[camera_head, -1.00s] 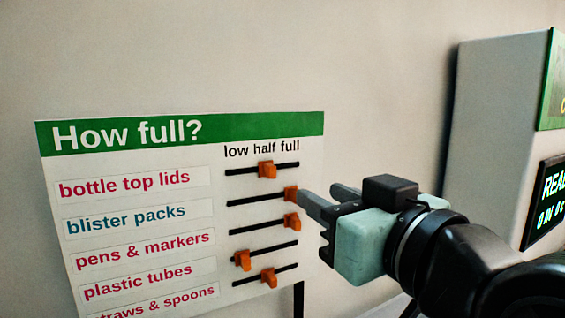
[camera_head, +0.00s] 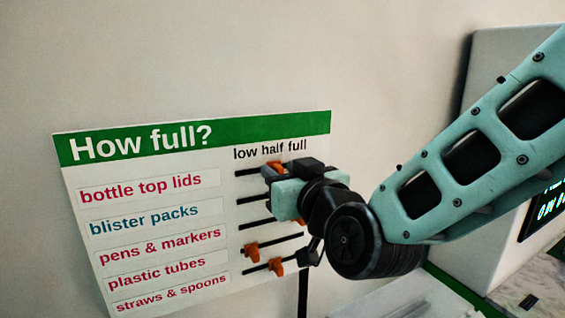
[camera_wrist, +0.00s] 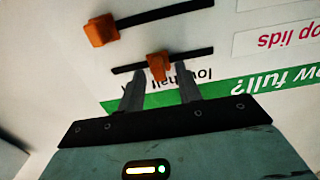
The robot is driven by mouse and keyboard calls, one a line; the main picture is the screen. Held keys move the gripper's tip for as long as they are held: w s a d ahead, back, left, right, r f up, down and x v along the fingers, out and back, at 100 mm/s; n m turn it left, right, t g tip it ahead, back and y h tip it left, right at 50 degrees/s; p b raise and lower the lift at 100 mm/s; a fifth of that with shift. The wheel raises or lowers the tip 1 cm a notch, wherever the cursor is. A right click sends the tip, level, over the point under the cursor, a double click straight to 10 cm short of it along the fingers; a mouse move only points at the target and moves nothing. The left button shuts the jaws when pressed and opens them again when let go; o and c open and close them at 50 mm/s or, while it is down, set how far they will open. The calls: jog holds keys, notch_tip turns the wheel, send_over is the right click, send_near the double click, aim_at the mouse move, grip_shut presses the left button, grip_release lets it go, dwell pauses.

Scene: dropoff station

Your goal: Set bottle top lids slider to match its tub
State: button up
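The bottle top lids slider is the top row of the "How full?" board (camera_head: 190,136). Its orange knob (camera_head: 275,166) shows in the head view just above my gripper, partly hidden. In the wrist view, which is upside down, the knob (camera_wrist: 158,65) sits near the middle of its black track (camera_wrist: 195,54), about under "half". My gripper (camera_wrist: 163,77) is open, with one fingertip on each side of the knob and a small gap showing. In the head view my gripper (camera_head: 268,173) covers part of the upper rows. No tub is in view.
The blister packs knob (camera_wrist: 101,30) is at the full end, close to my gripper. The plastic tubes knob (camera_head: 251,249) is towards low, and the straws & spoons knob (camera_head: 276,264) near half. A grey cabinet (camera_head: 495,75) with a display stands at the right.

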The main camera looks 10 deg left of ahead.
jog(key=shift+w+a, duration=0.1)
jog(key=shift+w, duration=0.1)
grip_shut()
jog(key=shift+w+d+b, duration=0.85)
jog(key=shift+d+b, duration=0.25)
jog(key=shift+w+d+b, duration=0.8)
jog(key=shift+d+b, duration=0.25)
jog(key=shift+b, duration=0.05)
grip_release()
jog(key=shift+d, duration=0.1)
